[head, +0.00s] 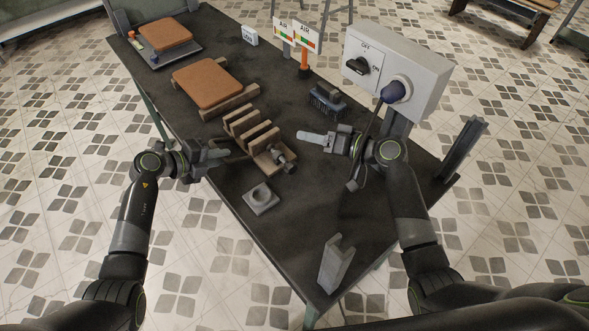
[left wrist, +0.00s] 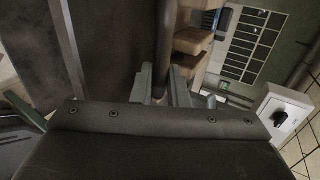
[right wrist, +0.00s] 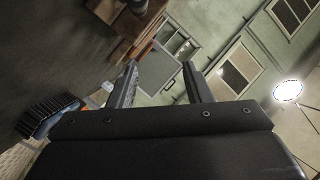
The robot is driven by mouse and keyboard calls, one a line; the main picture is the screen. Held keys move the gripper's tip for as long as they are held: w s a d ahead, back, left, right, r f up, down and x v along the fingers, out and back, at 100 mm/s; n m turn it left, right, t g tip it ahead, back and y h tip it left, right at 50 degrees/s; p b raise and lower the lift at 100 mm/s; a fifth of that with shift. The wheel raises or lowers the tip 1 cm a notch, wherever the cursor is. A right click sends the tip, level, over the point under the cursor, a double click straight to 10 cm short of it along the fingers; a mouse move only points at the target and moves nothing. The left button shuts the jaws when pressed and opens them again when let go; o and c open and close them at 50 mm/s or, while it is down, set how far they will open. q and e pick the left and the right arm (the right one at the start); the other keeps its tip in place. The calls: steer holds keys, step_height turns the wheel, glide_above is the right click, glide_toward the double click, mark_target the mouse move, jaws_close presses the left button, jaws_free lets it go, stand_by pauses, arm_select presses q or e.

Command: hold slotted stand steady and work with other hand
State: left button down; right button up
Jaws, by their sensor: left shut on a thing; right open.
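The wooden slotted stand (head: 251,129), with upright slats and gaps between them, stands on the dark table. Its pale slats also show in the left wrist view (left wrist: 192,41). My left gripper (head: 226,152) is at the stand's left side. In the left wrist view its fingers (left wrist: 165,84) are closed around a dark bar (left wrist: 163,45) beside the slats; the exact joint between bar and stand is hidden. My right gripper (head: 312,138) is to the right of the stand, apart from it. In the right wrist view its fingers (right wrist: 160,82) are spread with nothing between them.
Brown curved boards lie on a wooden rack (head: 208,84) and on a tray (head: 166,36) behind.

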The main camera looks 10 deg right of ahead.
steer(key=m+g, duration=0.1)
steer(key=g, duration=0.1)
glide_toward(295, 168)
steer(key=shift+w+a, duration=0.55)
steer(key=shift+w, duration=0.35)
steer(key=shift+s+f+m, duration=0.3)
steer(key=shift+s+f, duration=0.1)
steer(key=shift+x, duration=3.9)
steer(key=shift+s, duration=0.1)
steer(key=c, duration=0.6)
steer(key=shift+a+r+n+h, duration=0.15)
steer(key=shift+r+n+h, duration=0.05)
steer(key=shift+n+h, duration=0.8)
steer(key=shift+c, duration=0.4)
